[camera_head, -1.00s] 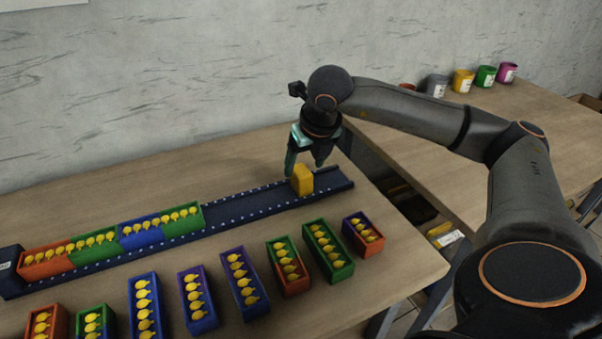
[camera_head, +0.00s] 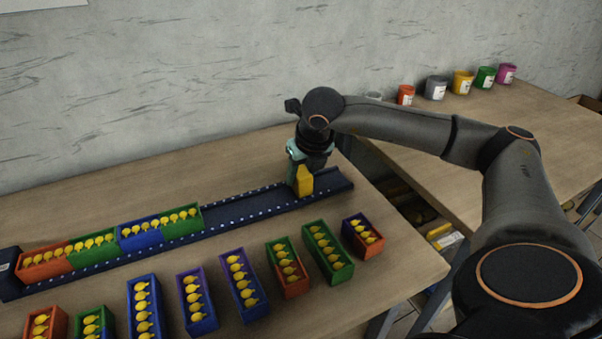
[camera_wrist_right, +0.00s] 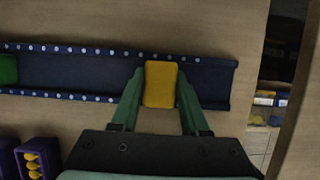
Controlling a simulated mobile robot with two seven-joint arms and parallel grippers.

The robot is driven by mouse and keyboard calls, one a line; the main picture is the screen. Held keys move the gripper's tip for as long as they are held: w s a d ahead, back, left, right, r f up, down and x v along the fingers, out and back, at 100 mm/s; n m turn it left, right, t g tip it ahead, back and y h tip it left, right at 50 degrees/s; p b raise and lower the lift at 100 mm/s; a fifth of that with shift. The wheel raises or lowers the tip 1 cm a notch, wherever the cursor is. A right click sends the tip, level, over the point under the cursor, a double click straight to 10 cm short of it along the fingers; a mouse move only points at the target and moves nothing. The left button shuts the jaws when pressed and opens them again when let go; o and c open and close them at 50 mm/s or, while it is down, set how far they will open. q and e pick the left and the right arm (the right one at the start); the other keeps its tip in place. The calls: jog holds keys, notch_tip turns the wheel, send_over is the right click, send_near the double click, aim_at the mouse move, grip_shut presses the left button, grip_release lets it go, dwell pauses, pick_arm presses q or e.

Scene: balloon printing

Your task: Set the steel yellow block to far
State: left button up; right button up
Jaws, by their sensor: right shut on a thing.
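The yellow block (camera_head: 304,181) stands upright on the dark blue rail (camera_head: 245,207), near its right end. My right gripper (camera_head: 302,186) comes down over it and is shut on it. In the right wrist view the block (camera_wrist_right: 160,84) sits between the two green fingers of the gripper (camera_wrist_right: 160,96), across the rail (camera_wrist_right: 70,72). The block's lower edge is close to the rail; I cannot tell whether it touches. My left gripper is not in view.
Trays of yellow balloons, such as a red one (camera_head: 44,269) and a green one (camera_head: 182,232), fill the rail's left part. Several more trays, like a green one (camera_head: 328,262), stand in front. The rail between is bare. Paint pots (camera_head: 436,88) stand on another table.

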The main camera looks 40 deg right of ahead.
grip_shut()
dwell(0.8)
